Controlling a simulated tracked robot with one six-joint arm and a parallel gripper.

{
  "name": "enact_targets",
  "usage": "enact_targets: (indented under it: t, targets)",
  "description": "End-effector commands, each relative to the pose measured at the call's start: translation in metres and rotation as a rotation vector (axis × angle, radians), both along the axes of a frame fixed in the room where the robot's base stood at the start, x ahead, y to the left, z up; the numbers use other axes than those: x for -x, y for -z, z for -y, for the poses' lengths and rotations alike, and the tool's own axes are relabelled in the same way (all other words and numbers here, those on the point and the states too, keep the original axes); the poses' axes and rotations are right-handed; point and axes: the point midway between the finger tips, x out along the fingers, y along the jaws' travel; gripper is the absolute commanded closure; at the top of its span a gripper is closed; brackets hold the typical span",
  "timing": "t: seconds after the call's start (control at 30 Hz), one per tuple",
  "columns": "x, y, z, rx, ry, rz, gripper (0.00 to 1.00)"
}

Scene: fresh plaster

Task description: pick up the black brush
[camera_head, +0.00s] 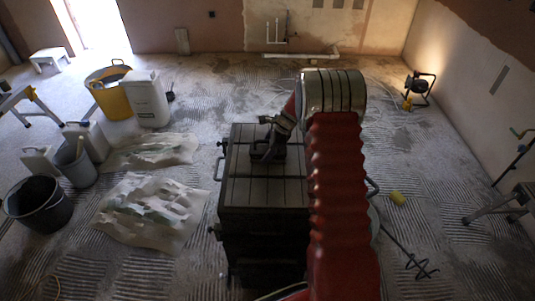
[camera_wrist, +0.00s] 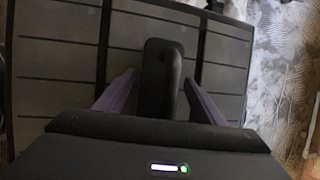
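The black brush (camera_wrist: 161,75) shows in the wrist view as a dark, rounded, elongated shape over the dark slatted top of a cabinet. My gripper (camera_wrist: 159,77) is open, with one finger on each side of the brush and a visible gap on both sides. The near end of the brush is hidden by my gripper body. In the head view my gripper (camera_head: 267,152) is low over the cabinet top (camera_head: 240,165); the brush cannot be told apart from it there. Whether the fingers reach down to the brush's height is unclear.
Left of the cabinet lie crumpled sheets (camera_head: 150,208). A work lamp (camera_head: 418,88) stands at the back right.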

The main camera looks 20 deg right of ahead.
Motion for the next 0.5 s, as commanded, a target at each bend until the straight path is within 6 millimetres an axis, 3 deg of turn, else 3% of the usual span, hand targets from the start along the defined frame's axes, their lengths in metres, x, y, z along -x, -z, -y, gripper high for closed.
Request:
enact_targets:
  t: [0.5]
  targets:
    - [0.0001,-0.0001,0.0004,0.0,0.0,0.0,0.74]
